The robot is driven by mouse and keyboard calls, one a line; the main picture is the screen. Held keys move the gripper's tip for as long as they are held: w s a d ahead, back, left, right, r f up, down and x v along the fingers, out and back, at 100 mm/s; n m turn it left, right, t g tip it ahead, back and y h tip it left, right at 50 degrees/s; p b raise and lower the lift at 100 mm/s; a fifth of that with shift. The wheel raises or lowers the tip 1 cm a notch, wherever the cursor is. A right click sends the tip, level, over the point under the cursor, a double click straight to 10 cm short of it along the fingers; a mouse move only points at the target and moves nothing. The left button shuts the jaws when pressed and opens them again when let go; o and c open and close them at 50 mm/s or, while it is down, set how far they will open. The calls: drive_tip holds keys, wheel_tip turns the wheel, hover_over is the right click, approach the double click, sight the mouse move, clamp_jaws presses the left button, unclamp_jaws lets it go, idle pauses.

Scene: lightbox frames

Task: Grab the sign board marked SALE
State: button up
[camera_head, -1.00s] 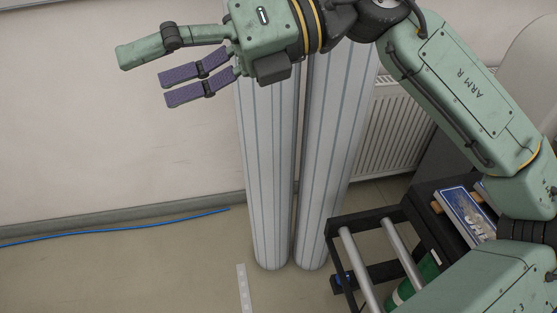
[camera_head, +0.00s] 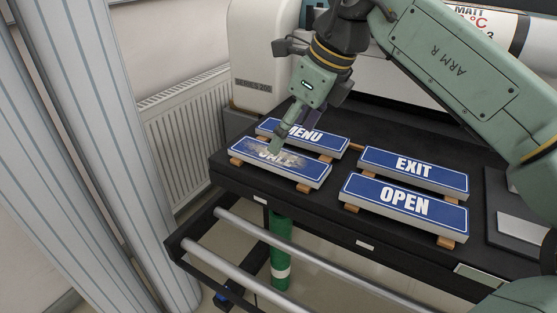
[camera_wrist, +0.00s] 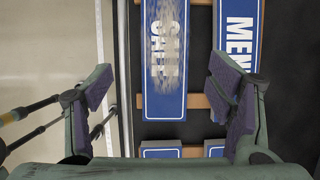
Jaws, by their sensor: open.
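The SALE sign board (camera_head: 305,174) is a blue board with a white border, lying flat on wooden strips at the front left of the black table. Grey-brown smudges cover much of its lettering, so the word is only partly legible. In the wrist view the SALE board (camera_wrist: 163,101) runs up the picture between the open fingers. My gripper (camera_head: 278,148) points down over this board, with a green finger in front of its back edge. In the wrist view my gripper (camera_wrist: 162,88) is open and empty, fingers spread to either side. Contact with the board cannot be told.
The MENU board (camera_head: 327,140) lies just behind the SALE board, close to the right finger in the wrist view (camera_wrist: 238,40). The EXIT board (camera_head: 413,168) and OPEN board (camera_head: 403,203) lie to the right. Rollers (camera_head: 315,262) run along the table's front; a radiator (camera_head: 187,125) stands left.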

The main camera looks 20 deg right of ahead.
sight(279, 157)
drive_tip(key=shift+d+p+x, duration=0.15)
drive_tip(key=shift+p+x, duration=0.05)
drive_tip(key=shift+x, duration=1.35)
drive_tip(key=shift+d+p+x, duration=0.15)
drive_tip(key=shift+p+x, duration=0.05)
drive_tip(key=shift+x, duration=1.35)
drive_tip(key=shift+w, duration=0.2)
drive_tip(key=shift+c, duration=0.4)
drive_tip(key=c, duration=1.2)
